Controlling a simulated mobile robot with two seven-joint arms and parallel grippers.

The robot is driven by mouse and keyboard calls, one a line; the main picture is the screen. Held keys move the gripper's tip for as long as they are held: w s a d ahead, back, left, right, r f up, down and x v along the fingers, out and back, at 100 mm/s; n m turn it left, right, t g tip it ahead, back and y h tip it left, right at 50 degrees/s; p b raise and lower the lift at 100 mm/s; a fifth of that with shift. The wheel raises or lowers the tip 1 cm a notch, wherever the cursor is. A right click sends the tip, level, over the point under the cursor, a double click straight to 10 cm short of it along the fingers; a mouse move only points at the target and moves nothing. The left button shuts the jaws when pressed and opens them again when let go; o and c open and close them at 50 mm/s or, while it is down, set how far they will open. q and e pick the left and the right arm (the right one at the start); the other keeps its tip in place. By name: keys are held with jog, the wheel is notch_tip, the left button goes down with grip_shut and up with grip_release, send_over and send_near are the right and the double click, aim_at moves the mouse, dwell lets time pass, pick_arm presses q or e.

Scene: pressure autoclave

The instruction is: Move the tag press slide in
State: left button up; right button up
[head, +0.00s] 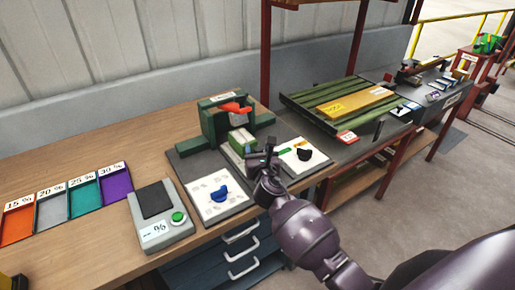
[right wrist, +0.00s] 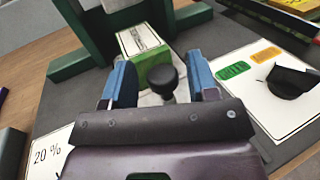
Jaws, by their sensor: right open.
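The tag press (head: 212,122) is a dark green frame with an orange-red handle (head: 236,108), standing at the back of the wooden bench. Its slide (head: 238,143) is a green block with a white printed top, sticking out of the front of the press. In the right wrist view the slide (right wrist: 153,62) has a round black knob (right wrist: 161,76) at its near end. My right gripper (head: 263,158) is at the front of the slide. Its blue fingers are open, one on each side of the knob; contact is not clear. My left gripper is out of view.
A white board with a blue piece (head: 218,192) lies left in front of the press, and one with a black piece (head: 303,155) lies right. A grey box with a green button (head: 178,217) and coloured trays (head: 82,200) stand left. A green rack (head: 345,103) stands right.

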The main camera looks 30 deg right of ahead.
jog(key=v, duration=0.9)
jog(key=shift+s+a+r, duration=0.1)
jog(key=shift+s, duration=0.25)
jog(key=s+d+f+m+g, duration=0.2)
jog(key=s+f+m+g, duration=0.15)
jog(key=s+m, duration=0.5)
jog(key=s+d+f+m+g, duration=0.25)
jog(key=s+m+g, duration=0.3)
jog(key=m, duration=0.55)
jog(key=s+a+m+g+y, duration=0.2)
jog(key=s+m, duration=0.4)
jog(key=s, duration=0.2)
jog(key=s+a+m+g+y, duration=0.3)
jog(key=s+m, duration=0.4)
jog(key=s, duration=0.1)
jog(key=w+f+n+t, duration=0.1)
jog(key=w+f+t, duration=0.6)
jog(key=f, duration=0.3)
jog(key=shift+w+f+t, duration=0.2)
jog(key=shift+w+t, duration=0.1)
jog(key=shift+t, duration=0.3)
